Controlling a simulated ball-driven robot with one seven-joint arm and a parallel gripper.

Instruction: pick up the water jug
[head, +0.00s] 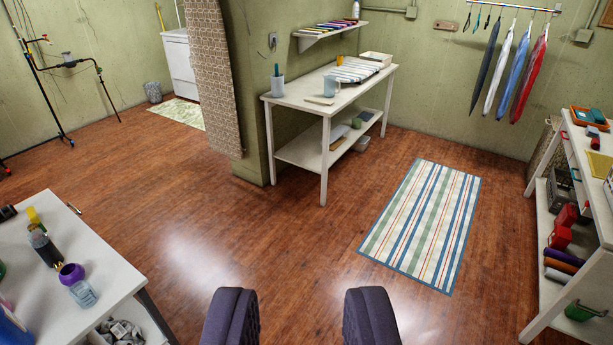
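A small pale blue vessel (330,85), possibly the water jug, stands upright on the white table (306,93) near the wall corner. It is too small to be sure. A bluish container (12,328), cut off by the picture's left edge, stands on the near-left table (115,283); I cannot tell whether it is a jug. My gripper (300,300) is at the bottom centre, its two dark padded fingers wide apart, with only bare floor showing between them. It is far from the white table and touches neither vessel.
Open wooden floor (255,225) lies between my gripper and the white table. A striped rug (425,220) lies flat to the right. A loaded shelf unit (545,230) stands at the right edge. A grey cup (277,87) and folded striped cloth (355,70) share the white table.

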